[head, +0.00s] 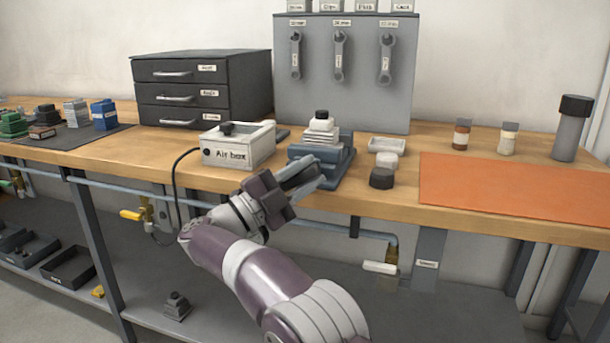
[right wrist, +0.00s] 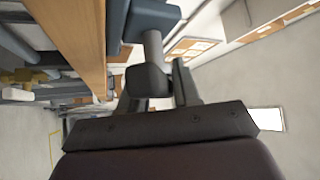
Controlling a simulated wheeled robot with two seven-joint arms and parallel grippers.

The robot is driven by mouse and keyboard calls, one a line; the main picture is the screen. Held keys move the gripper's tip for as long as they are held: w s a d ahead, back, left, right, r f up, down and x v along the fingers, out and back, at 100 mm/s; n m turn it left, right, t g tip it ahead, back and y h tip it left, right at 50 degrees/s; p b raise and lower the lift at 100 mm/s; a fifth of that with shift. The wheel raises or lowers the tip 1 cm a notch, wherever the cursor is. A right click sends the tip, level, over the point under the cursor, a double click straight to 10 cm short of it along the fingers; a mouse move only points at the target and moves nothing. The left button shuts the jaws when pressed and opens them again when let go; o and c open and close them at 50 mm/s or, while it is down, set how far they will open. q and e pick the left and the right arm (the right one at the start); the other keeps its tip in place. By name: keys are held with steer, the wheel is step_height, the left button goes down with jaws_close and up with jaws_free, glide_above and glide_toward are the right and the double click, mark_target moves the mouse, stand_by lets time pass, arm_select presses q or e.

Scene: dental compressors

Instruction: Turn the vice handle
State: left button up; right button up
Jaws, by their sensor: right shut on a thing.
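The blue-grey vice (head: 335,173) stands at the front edge of the wooden bench, with a stack of pale plates and a dark knob held on top. My right gripper (head: 300,174) is at the front of the vice, shut on its handle. In the head view the gripper hides most of the handle. In the right wrist view, the vice body (right wrist: 152,14) shows at the top with a grey round screw (right wrist: 153,48) coming out of it towards my fingers (right wrist: 160,88). The handle's exact angle cannot be told. My left gripper is not in view.
The white air box (head: 237,147) with a black cable stands left of the vice. A dark round piece (head: 382,178) and a white tray (head: 387,145) are right of it. A pipe (head: 340,230) runs under the bench edge.

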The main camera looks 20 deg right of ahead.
steer(key=o, duration=0.9)
steer(key=shift+c, duration=0.2)
steer(key=shift+a, duration=0.1)
steer(key=shift+a+f, duration=0.15)
steer(key=shift+a, duration=0.2)
steer(key=v, duration=1.1)
steer(key=shift+s+a+f+p, duration=0.15)
steer(key=shift+a+f+p, duration=0.05)
steer(key=shift+a+p, duration=0.1)
